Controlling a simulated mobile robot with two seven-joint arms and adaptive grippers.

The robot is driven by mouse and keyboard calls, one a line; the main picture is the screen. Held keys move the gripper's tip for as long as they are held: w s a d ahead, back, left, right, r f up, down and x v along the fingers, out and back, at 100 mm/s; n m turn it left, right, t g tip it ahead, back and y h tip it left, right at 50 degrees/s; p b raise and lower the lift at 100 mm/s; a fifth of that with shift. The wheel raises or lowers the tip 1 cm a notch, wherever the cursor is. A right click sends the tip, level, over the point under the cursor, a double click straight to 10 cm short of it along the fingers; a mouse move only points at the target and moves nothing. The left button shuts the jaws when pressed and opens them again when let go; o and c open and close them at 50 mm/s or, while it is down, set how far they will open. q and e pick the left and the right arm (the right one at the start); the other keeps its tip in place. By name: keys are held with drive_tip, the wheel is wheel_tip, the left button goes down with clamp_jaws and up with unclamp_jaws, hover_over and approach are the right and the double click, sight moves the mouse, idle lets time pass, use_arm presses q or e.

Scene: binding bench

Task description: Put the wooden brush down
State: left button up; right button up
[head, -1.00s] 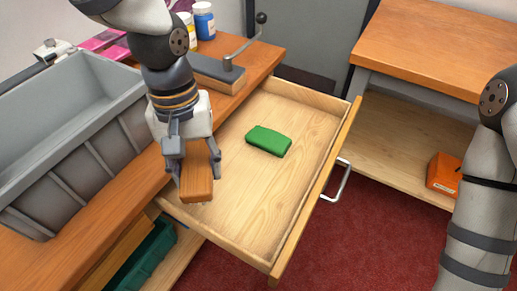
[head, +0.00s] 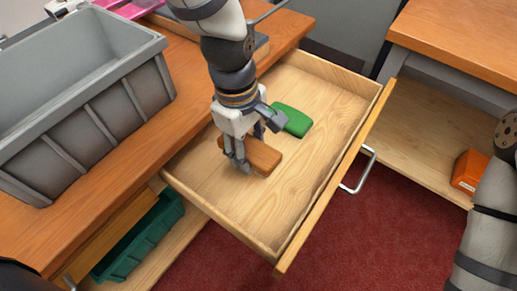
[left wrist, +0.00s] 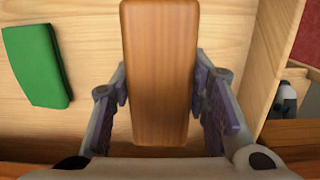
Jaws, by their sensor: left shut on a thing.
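The wooden brush (head: 258,157) is a brown wooden block in the head view, inside the open drawer (head: 210,195). My left gripper (head: 252,150) is shut on it, with a finger on either side. In the left wrist view the brush (left wrist: 161,70) stands between the two finger pads, over the pale drawer floor. The brush is low in the drawer; I cannot tell whether it touches the floor. A green block (head: 292,120) lies on the drawer floor behind the gripper, apart from the brush. My right gripper is out of view.
A grey bin (head: 90,110) stands on the bench at the left. A green crate (head: 140,240) sits on the shelf below. An orange box (head: 469,171) is on the lower shelf at the right. The drawer's front and right floor are clear.

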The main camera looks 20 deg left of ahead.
sight(251, 138)
use_arm(q)
drive_tip(key=shift+w+d+f, duration=0.15)
drive_tip(key=shift+w+f, duration=0.5)
drive_tip(key=shift+f, duration=0.15)
drive_tip(key=f, duration=0.2)
drive_tip(key=f+b, duration=0.1)
drive_tip(key=shift+w+d+f, duration=0.1)
drive_tip(key=shift+w+f, duration=0.15)
drive_tip(key=shift+f, duration=0.05)
drive_tip(key=shift+r, duration=0.15)
drive_tip(key=o, duration=1.1)
drive_tip(key=shift+f, duration=0.2)
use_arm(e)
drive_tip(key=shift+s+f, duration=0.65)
use_arm(q)
drive_tip(key=r, duration=0.4)
drive_tip(key=a+r+p, duration=0.1)
drive_tip(key=r, duration=0.3)
drive_tip(key=r+p, duration=0.1)
drive_tip(key=r, duration=0.3)
drive_tip(key=shift+w+a+r, duration=0.2)
drive_tip(key=shift+w, duration=0.05)
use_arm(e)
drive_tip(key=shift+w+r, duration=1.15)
use_arm(q)
drive_tip(key=shift+f, duration=0.1)
